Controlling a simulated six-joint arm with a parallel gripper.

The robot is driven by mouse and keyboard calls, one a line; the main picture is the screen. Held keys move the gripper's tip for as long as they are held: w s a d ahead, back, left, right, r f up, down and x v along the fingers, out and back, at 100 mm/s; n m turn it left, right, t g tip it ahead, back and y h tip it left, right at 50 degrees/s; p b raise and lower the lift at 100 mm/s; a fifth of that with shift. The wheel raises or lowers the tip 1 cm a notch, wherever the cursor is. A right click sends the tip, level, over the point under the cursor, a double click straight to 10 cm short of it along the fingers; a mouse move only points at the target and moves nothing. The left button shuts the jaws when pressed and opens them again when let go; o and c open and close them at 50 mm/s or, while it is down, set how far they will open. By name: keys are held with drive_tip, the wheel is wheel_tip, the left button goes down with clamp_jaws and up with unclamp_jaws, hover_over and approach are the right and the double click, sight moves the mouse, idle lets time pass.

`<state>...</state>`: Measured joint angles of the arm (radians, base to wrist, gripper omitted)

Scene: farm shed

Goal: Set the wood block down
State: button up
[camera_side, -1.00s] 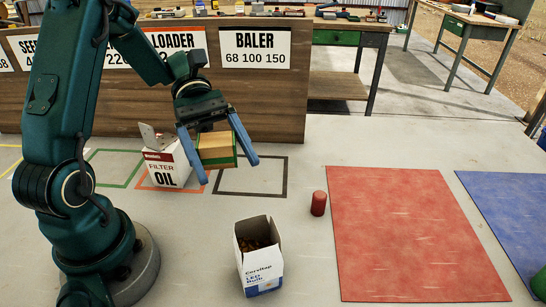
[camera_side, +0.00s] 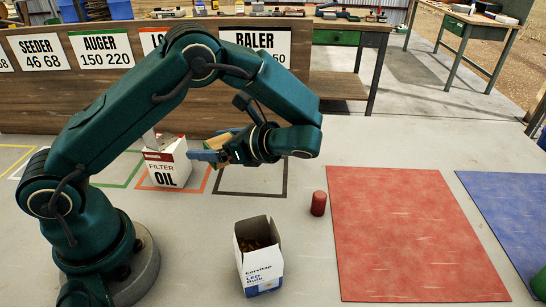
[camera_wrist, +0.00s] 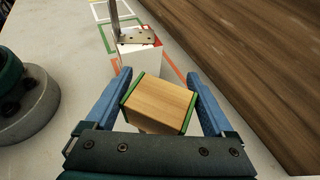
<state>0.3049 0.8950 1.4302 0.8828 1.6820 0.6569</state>
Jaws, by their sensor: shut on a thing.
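The wood block (camera_wrist: 158,103) is pale wood with green edges, and it sits between the two blue fingers of my gripper (camera_wrist: 160,100) in the wrist view. In the side view my gripper (camera_side: 218,152) points left, above the floor near the black outline (camera_side: 285,180). My gripper is shut on the block, which is partly hidden there by the fingers and wrist. The white filter oil box (camera_side: 166,165) stands just left of the gripper on the orange outline. In the wrist view the box (camera_wrist: 142,65) lies beyond the block.
A red cylinder (camera_side: 319,203), an open LED bulb box (camera_side: 262,270), a red mat (camera_side: 405,235) and a blue mat (camera_side: 510,210) are on the floor. A wooden panel (camera_side: 60,105) with signs stands behind.

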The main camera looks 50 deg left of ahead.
drive_tip(key=w+a+r+m+t, duration=0.2)
drive_tip(key=a+r+m+t, duration=0.1)
drive_tip(key=a+m+t, duration=0.25)
drive_tip(key=m+t, duration=0.2)
drive_tip(key=t, duration=0.1)
hover_over(257, 174)
wheel_tip(257, 174, down, 7)
drive_tip(key=shift+r, duration=0.15)
drive_tip(key=shift+f, duration=2.05)
